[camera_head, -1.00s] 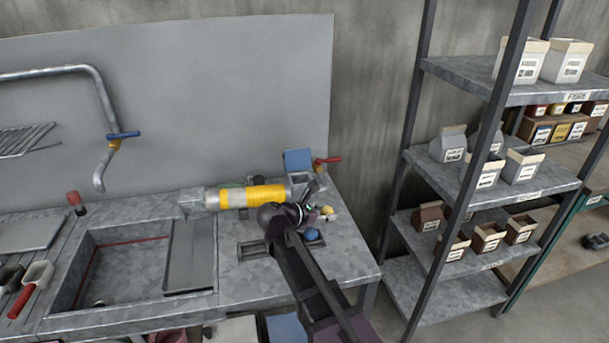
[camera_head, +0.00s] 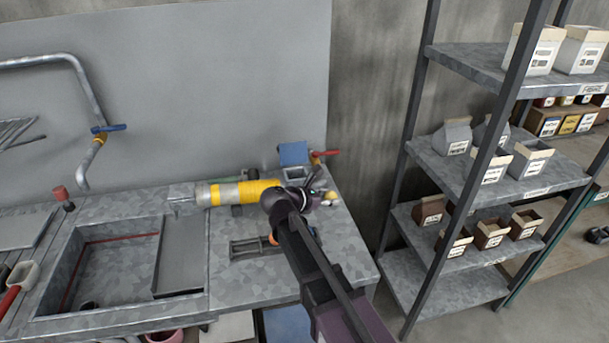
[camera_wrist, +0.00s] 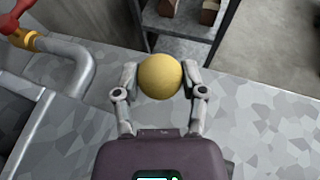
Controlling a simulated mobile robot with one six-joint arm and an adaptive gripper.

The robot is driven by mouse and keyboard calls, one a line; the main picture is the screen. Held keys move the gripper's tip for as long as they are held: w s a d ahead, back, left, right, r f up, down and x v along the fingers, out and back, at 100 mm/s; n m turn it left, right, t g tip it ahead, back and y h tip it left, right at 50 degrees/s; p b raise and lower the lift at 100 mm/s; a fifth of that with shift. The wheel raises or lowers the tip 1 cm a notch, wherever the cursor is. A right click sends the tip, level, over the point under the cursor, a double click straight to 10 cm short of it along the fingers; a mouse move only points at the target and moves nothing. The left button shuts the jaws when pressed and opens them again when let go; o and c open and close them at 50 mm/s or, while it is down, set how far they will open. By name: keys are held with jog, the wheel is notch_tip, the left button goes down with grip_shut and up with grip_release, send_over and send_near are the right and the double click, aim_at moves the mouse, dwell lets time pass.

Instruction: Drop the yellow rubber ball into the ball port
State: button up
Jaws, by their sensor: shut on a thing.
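The yellow rubber ball (camera_wrist: 160,76) is held between the two fingers of my gripper (camera_wrist: 160,80) in the wrist view, above the grey countertop. In the head view my gripper (camera_head: 318,188) is over the back right of the counter, with a small part of the yellow ball (camera_head: 331,196) showing beside it. A yellow and grey cylindrical machine (camera_head: 240,192) lies just left of my gripper. A square grey opening with a raised blue lid (camera_head: 293,153) stands behind my gripper; I cannot tell whether it is the ball port.
A red-handled valve (camera_head: 325,153) stands beside the blue lid; its pipe (camera_wrist: 72,62) shows at left in the wrist view. A slotted rack (camera_head: 250,246) lies in front of the machine. A sink (camera_head: 115,265) is at left, shelving (camera_head: 470,185) at right.

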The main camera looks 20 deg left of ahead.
jog(key=s+a+r+n+p, duration=0.1)
jog(key=s+a+r+p, duration=0.1)
jog(key=a+r+p, duration=0.5)
jog(key=shift+a+r+t+y+p, duration=0.15)
jog(key=shift+r+t+y+p, duration=0.2)
jog(key=shift+t+y, duration=0.05)
jog(key=shift+w+a, duration=0.1)
jog(key=shift+w, duration=0.05)
dwell(0.3)
jog(key=w+a+f+b, duration=0.1)
jog(key=w+a, duration=0.2)
jog(key=w, duration=0.2)
jog(key=shift+w+a, duration=0.2)
jog(key=shift+a, duration=0.2)
dwell(0.4)
jog(key=shift+f, duration=0.1)
jog(key=o, duration=1)
